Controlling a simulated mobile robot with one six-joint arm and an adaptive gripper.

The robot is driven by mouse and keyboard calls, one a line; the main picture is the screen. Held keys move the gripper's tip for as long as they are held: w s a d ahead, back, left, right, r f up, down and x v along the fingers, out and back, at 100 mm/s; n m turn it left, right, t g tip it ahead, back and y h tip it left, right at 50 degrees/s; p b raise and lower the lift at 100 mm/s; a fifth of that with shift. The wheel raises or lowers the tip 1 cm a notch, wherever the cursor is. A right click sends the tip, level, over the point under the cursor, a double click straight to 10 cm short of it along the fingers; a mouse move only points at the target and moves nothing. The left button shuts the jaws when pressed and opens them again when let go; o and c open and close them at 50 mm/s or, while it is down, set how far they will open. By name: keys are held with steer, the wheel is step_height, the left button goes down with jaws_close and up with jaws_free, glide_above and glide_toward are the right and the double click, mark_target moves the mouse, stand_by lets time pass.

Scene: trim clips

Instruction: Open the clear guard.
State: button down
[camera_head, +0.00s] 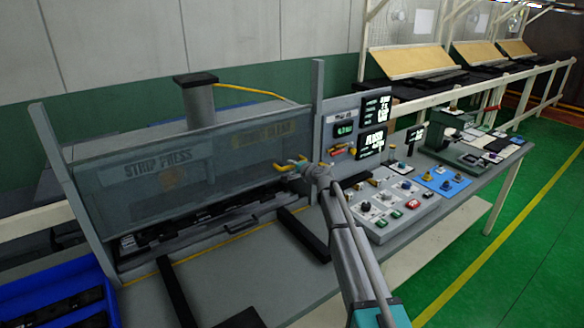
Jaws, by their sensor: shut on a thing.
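The clear guard (130,190) is a see-through panel across the front of the strip press, between two grey uprights. The words "STRIP PRESS" show on or through it. It covers the upper part of the press opening, and a gap shows below its lower edge, where dark tooling (200,222) lies. My gripper (289,166) is at the right end of the guard, near the right upright. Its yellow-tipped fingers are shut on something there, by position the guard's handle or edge. The held part is small and mostly hidden by the fingers.
A control panel (386,212) with buttons and knobs stands right of my arm, below lit displays (376,108). A blue pad (441,181) and a green device (478,152) are further right. A blue bin (50,290) is at lower left. Dark bars stick out from the press front.

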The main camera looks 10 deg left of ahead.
mark_target(285, 149)
steer(key=shift+r+p, duration=2.8)
steer(key=shift+r, duration=0.6)
steer(key=c, duration=0.6)
jaws_free()
steer(key=shift+f, duration=0.3)
step_height(285, 149, down, 15)
steer(key=b, duration=1.6)
steer(key=p+v, duration=0.4)
steer(key=v, duration=1)
steer(key=s+f+n+g+b, duration=0.1)
steer(key=s+f+b, duration=0.3)
steer(key=s, duration=0.7)
steer(key=shift+s+d+f+n+h, duration=0.35)
steer(key=shift+d+f+n, duration=0.15)
steer(key=shift+f, duration=0.35)
